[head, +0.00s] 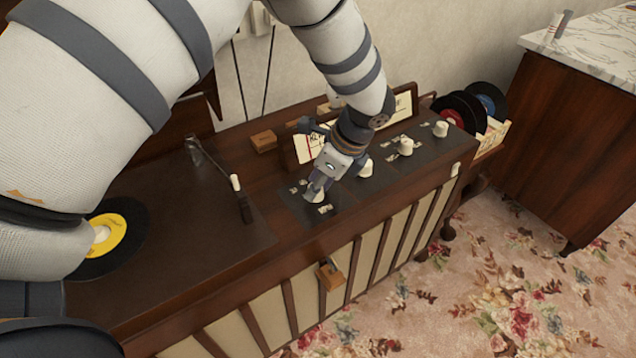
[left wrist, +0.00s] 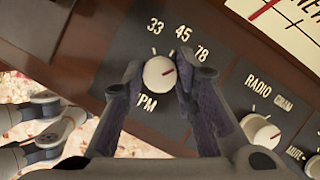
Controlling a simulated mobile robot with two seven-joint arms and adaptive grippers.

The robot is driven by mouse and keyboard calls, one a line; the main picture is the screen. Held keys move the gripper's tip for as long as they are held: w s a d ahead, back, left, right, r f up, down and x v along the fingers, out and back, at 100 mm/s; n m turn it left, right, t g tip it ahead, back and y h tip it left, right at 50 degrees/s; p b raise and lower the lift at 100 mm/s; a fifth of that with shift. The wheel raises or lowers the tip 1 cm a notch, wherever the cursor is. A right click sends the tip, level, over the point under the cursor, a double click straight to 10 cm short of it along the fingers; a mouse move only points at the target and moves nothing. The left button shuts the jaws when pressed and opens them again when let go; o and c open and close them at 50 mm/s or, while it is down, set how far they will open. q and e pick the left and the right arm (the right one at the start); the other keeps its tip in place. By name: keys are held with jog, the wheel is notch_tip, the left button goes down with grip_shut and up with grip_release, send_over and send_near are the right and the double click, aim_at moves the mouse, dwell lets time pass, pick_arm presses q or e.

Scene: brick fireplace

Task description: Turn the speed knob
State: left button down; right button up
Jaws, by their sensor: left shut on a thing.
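In the head view my left gripper (head: 318,188) reaches down onto the panel of the wooden record player cabinet (head: 265,225) and mostly hides the knob.
A RADIO/GRAM knob (left wrist: 261,131) sits right of the speed knob. More cream knobs (head: 405,146) run along the panel. A tonearm (head: 240,198) and a yellow-labelled record (head: 108,232) lie left. A marble-topped cabinet (head: 590,45) stands right, beyond open carpet.

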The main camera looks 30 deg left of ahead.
pick_arm(q)
jog(key=n+g, duration=0.1)
jog(key=n, duration=0.2)
jog(key=shift+f+b, duration=0.15)
jog(key=shift+b, duration=0.15)
jog(key=shift+w+n+g+h+b, duration=0.1)
jog(key=shift+n+g+h+b, duration=0.35)
jog(key=shift+n, duration=1.35)
pick_arm(e)
jog(key=shift+s+f, duration=0.75)
jog(key=shift+f, duration=0.05)
pick_arm(q)
jog(key=shift+g, duration=0.25)
jog(key=c, duration=1.3)
grip_release()
jog(key=shift+r, duration=0.2)
jog(key=v, duration=1.2)
jog(key=shift+a, duration=0.1)
